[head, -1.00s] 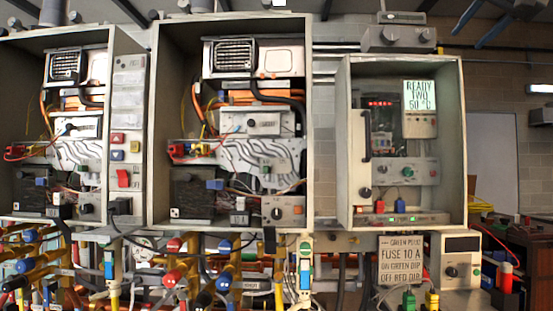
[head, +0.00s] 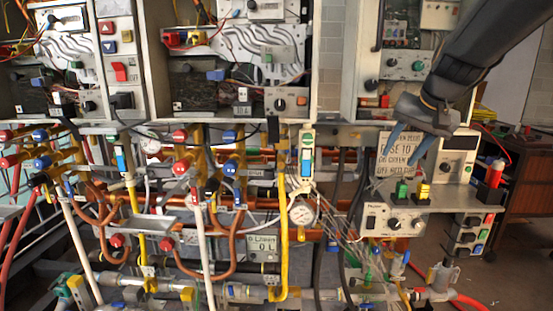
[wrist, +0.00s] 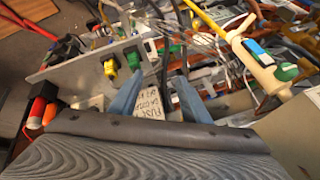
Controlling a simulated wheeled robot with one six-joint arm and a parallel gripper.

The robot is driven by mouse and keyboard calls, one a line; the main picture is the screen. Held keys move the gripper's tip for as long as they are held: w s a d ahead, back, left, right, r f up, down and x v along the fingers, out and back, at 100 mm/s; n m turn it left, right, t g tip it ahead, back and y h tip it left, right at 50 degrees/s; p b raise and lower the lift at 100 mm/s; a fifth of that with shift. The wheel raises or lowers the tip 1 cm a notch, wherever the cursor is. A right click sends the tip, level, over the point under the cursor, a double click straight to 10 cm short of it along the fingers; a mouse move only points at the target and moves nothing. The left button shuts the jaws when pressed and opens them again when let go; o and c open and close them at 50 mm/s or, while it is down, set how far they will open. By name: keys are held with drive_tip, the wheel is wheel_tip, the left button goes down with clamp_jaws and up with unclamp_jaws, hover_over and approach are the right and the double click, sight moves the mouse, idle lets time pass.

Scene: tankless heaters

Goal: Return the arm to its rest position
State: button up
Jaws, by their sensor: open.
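My arm enters the head view from the upper right. My gripper (head: 418,140) is in front of the sign (head: 395,168) that reads "FUSE 10 A", and partly covers it. In the wrist view the two blue fingers of my gripper (wrist: 158,97) stand apart with nothing held between them. The sign (wrist: 150,103) shows behind and between them. Whether the fingers touch the sign cannot be told.
A small shelf with green (head: 401,189) and yellow (head: 422,190) plugs is just below my gripper. Open heater cabinets (head: 147,70) are above left. A dark wooden cabinet (head: 527,175) is at right.

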drive_tip(key=s+a+f+n+g, duration=0.2)
drive_tip(key=s+a+f, duration=0.4)
drive_tip(key=s+f, duration=0.6)
drive_tip(key=s+a+f+n+g, duration=0.3)
drive_tip(key=s+a+f, duration=0.3)
drive_tip(key=s+f, duration=0.6)
drive_tip(key=shift+s+f+g+h, duration=0.2)
drive_tip(key=shift+f+g+h, duration=0.15)
drive_tip(key=shift+f, duration=0.25)
